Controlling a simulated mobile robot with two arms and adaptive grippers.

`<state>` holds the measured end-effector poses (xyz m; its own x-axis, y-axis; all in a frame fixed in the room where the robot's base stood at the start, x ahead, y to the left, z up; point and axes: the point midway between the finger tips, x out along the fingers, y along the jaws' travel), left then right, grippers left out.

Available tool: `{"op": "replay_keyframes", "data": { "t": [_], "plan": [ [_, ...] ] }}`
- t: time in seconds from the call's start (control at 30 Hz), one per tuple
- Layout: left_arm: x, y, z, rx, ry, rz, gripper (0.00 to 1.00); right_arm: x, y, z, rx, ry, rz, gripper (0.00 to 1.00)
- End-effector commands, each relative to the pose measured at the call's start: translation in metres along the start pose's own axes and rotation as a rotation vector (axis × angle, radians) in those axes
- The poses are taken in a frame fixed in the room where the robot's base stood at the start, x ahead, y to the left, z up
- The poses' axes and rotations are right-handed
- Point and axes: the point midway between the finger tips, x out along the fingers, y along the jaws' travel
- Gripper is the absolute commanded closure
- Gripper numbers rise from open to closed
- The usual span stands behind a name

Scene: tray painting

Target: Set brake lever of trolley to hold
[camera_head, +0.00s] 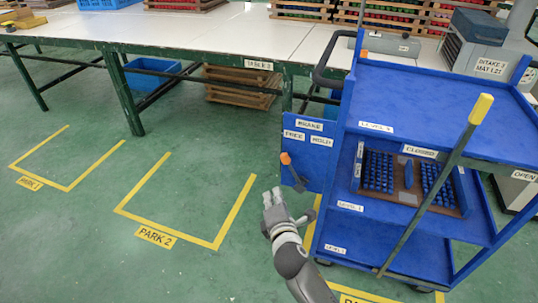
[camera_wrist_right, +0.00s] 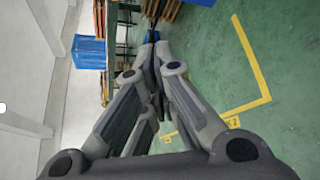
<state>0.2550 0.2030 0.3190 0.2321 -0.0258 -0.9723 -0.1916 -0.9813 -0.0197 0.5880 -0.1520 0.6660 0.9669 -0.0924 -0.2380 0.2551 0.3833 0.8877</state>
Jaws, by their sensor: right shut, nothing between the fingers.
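The blue trolley (camera_head: 425,100) stands at the right of the head view. On its left side a blue brake panel (camera_head: 318,172) carries the labels BRAKE, FREE and HOLD. The brake lever (camera_head: 286,159) has an orange knob and a dark shaft; its knob points up and slightly left, below the FREE label. My right gripper (camera_head: 271,196) is shut and empty, just below and left of the lever, seemingly apart from it. In the right wrist view its fingers (camera_wrist_right: 154,42) come together, with a bit of blue beyond the tips. My left gripper is out of view.
A long bar with a yellow grip (camera_head: 481,109) slants across the trolley front. A tray of blue parts (camera_head: 411,182) sits on a shelf. A long table (camera_head: 220,45) stands behind. Floor bays marked PARK 1 (camera_head: 30,184) and PARK 2 (camera_head: 154,238) are empty.

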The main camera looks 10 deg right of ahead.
Motion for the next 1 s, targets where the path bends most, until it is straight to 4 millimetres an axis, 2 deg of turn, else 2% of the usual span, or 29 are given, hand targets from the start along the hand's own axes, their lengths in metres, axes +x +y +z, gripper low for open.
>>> {"op": "replay_keyframes", "data": {
  "t": [0.07,0.17,0.43,0.57,0.77,1.0],
  "plan": [
    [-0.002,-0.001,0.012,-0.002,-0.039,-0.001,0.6,0.001,-0.001,0.003,-0.027,-0.011,-0.021,1.0],
    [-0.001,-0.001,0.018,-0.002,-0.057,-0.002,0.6,0.001,-0.004,0.004,-0.042,-0.017,-0.031,1.0],
    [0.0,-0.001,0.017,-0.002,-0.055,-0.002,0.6,0.002,-0.004,0.004,-0.039,-0.016,-0.029,1.0],
    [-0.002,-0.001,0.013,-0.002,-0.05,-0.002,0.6,0.009,-0.005,0.004,-0.038,-0.016,-0.029,1.0],
    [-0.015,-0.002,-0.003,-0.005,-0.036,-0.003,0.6,0.039,-0.006,0.004,-0.038,-0.016,-0.027,1.0],
    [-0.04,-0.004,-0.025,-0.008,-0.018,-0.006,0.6,0.08,-0.007,0.004,-0.036,-0.016,-0.027,1.0]
  ]
}}
